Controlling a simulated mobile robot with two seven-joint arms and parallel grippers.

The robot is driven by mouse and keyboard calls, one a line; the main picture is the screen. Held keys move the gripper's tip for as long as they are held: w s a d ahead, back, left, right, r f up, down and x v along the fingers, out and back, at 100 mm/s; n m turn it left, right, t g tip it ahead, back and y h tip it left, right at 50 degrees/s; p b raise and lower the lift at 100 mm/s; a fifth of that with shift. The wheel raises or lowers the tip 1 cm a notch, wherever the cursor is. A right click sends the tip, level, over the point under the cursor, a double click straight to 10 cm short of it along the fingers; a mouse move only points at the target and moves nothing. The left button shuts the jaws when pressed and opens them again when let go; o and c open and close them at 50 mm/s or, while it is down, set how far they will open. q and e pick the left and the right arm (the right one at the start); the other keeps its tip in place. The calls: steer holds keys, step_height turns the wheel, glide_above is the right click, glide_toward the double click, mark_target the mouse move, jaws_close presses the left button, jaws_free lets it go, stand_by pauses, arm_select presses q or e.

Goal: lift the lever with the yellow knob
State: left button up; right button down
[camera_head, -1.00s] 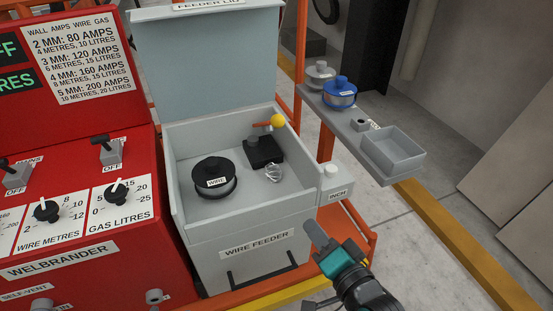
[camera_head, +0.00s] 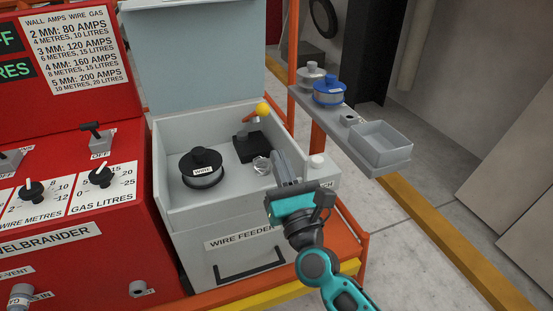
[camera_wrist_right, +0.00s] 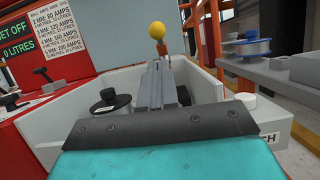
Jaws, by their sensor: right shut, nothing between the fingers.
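The lever's yellow knob (camera_head: 262,109) is at the end of a short orange-red arm (camera_head: 250,117) above a black block (camera_head: 249,146) inside the open wire feeder box (camera_head: 215,219). The right wrist view shows the knob (camera_wrist_right: 157,31) just beyond and above my fingertips. My right gripper (camera_head: 277,156) is shut and empty, over the box's right wall. Its closed fingers (camera_wrist_right: 160,68) point toward the lever, apart from the knob in the head view. The fingers hide part of the lever's base in the right wrist view. My left gripper is not in view.
A black wire spool (camera_head: 202,168) and a small clear object (camera_head: 261,165) lie in the box. The raised lid (camera_head: 195,55) stands behind. At right, a shelf holds a blue spool (camera_head: 329,91) and a grey tray (camera_head: 381,144). The red welder panel (camera_head: 70,155) is at left.

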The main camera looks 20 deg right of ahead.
mark_target(262, 109)
arm_select(q)
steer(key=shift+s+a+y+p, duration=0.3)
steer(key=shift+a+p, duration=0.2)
steer(key=shift+p, duration=0.05)
arm_select(e)
steer(key=x, duration=0.7)
steer(key=shift+w, duration=0.35)
steer(key=shift+r, duration=0.1)
steer(key=shift+r, duration=0.1)
steer(key=w+r+p, duration=0.1)
steer(key=r, duration=0.1)
steer(key=w+r+p, duration=0.1)
steer(key=w+r, duration=0.1)
steer(key=w+r+p, duration=0.1)
steer(key=r, duration=0.2)
steer(key=shift+w+a, duration=0.1)
steer(key=shift+w, duration=0.25)
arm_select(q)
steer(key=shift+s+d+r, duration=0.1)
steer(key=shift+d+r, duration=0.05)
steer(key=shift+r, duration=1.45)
arm_select(e)
steer(key=shift+w+r, duration=0.4)
